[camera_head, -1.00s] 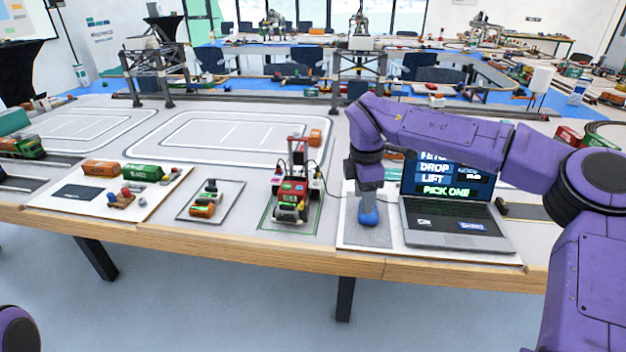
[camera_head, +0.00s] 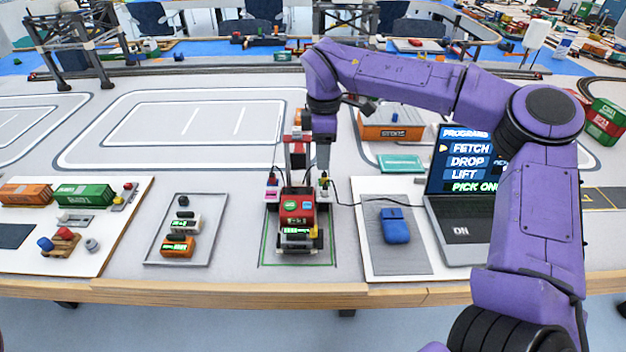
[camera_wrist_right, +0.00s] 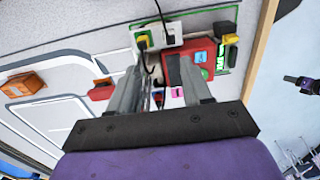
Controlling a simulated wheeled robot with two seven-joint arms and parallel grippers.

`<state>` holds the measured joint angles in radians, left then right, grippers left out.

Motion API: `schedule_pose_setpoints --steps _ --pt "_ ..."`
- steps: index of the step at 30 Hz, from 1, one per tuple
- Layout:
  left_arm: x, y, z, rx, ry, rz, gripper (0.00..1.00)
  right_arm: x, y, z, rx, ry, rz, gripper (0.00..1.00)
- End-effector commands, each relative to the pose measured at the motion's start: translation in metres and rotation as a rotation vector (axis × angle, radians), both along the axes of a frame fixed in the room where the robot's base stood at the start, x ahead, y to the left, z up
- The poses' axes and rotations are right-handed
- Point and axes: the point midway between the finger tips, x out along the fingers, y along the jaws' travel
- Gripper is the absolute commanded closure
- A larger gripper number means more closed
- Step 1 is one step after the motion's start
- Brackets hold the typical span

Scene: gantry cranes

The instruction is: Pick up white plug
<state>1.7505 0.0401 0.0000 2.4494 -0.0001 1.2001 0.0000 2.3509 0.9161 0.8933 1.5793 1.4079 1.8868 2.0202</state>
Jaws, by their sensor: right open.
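My right gripper (camera_head: 322,168) points down just behind the red vehicle (camera_head: 297,208), in front of a small tower. In the right wrist view the gripper (camera_wrist_right: 162,74) is open, with its two grey fingers apart and nothing held between them. A white block (camera_wrist_right: 158,37) lies beyond the fingertips there, beside the red vehicle (camera_wrist_right: 190,68). I cannot tell which part is the white plug. In the head view the right arm partly hides this area. My left gripper is not in view.
A blue mouse (camera_head: 396,226) and an open laptop (camera_head: 462,228) are to the right, with a cable running toward them. A tray (camera_head: 157,250) with small blocks is left of the vehicle. An orange container (camera_head: 392,128) stands behind. The white-lined track area is mostly clear.

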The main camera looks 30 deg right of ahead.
Motion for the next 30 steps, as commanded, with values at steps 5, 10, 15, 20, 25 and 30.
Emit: schedule_pose_setpoints --steps 5,10,15,20,25,30 --pt "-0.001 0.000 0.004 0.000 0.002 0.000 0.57 -0.001 0.000 -0.032 0.002 0.003 0.001 0.51" --pt "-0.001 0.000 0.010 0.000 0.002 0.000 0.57 -0.003 0.001 -0.054 0.001 0.008 0.002 0.51" --pt "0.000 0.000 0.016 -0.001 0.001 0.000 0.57 -0.007 0.003 -0.085 0.000 0.006 0.002 0.51" --pt "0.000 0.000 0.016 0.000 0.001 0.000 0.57 -0.006 0.003 -0.094 0.001 0.003 0.001 0.51" --pt "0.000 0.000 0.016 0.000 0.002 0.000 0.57 -0.006 0.003 -0.094 0.000 0.002 0.001 0.61" --pt "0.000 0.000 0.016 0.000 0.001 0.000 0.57 -0.006 0.003 -0.094 0.000 0.002 0.001 1.00"
